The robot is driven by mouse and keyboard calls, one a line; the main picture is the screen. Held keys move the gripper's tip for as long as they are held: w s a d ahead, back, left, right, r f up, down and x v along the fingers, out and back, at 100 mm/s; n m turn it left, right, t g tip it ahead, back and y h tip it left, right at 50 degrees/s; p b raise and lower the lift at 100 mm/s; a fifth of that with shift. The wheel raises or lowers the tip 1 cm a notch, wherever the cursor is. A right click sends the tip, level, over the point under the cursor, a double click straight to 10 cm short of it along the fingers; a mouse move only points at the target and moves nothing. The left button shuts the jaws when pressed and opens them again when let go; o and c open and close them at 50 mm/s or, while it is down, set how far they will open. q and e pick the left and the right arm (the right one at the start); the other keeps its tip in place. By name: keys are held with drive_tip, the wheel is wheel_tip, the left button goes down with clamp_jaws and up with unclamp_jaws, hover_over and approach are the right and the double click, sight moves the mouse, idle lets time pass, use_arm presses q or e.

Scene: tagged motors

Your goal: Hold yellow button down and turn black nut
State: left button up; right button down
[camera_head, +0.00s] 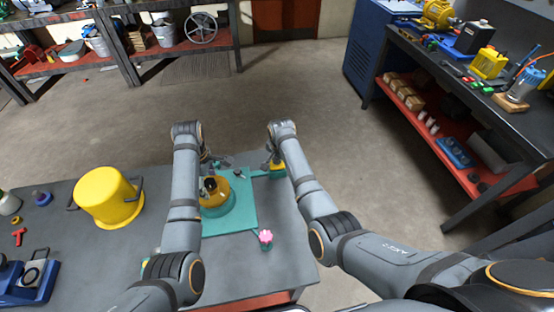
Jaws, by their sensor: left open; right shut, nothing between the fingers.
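A teal fixture plate (244,211) lies on the grey table in front of me. On it sits a round orange-yellow housing (216,203) with a dark part on top (210,184), which looks like the black nut. A small yellow piece (278,168), apparently the yellow button, is at the end of a teal bar at the plate's far right. My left gripper (218,163) is open just beyond the housing. My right gripper (268,165) is shut and empty beside or over the yellow piece. Contact there cannot be told, and the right arm partly hides it.
A yellow bucket (105,198) stands on the table at the left. A blue tool (32,280) and small parts lie at the left edge. A workbench (455,80) stands at the right, beyond open floor.

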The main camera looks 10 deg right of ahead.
drive_tip(key=shift+s+f, duration=0.1)
use_arm(q)
drive_tip(key=m, duration=0.7)
drive_tip(key=shift+m, duration=0.3)
drive_tip(key=m, duration=0.7)
drive_tip(key=shift+w+d, duration=0.1)
drive_tip(key=shift+r, duration=0.15)
